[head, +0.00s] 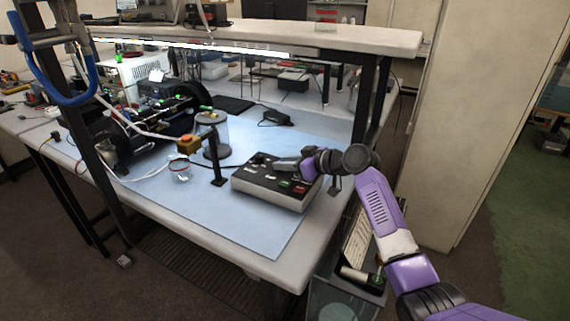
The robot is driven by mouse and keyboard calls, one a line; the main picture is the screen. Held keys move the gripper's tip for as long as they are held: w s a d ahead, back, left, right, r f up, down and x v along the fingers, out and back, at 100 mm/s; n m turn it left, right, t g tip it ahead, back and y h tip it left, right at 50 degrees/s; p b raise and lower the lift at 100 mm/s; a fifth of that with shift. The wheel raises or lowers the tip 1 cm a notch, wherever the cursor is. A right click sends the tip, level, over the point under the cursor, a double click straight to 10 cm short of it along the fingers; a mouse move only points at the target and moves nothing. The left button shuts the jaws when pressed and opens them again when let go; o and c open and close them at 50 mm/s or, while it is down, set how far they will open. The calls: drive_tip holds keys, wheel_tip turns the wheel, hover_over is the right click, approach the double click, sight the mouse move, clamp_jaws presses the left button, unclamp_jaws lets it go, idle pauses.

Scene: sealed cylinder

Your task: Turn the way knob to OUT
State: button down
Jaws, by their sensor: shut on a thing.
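The control box (277,193), dark on top with pale sides, sits near the right front of the blue mat. Its top carries small white labels, too small to read, a black knob (258,158) towards the back left, a green button (284,184) and a red button (300,189). My gripper (276,163) reaches in from the right, low over the back of the box top. It is shut on what appears to be the way knob, which its fingers hide. I cannot tell which way that knob points. A grey capped cylinder (214,139) stands behind the box to the left.
A black post (218,168) with an orange block (189,144) stands left of the box, near a small glass vessel (180,169). Cables and dark equipment fill the bench's left. The blue mat (240,235) is clear in front. A shelf (300,38) spans above the bench.

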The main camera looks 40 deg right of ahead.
drive_tip(key=c, duration=1.2)
unclamp_jaws()
drive_tip(key=shift+f, duration=0.2)
drive_tip(key=shift+o, duration=0.2)
drive_tip(key=shift+r, duration=0.1)
drive_tip(key=shift+b+v, duration=0.4)
drive_tip(key=shift+v, duration=3.5)
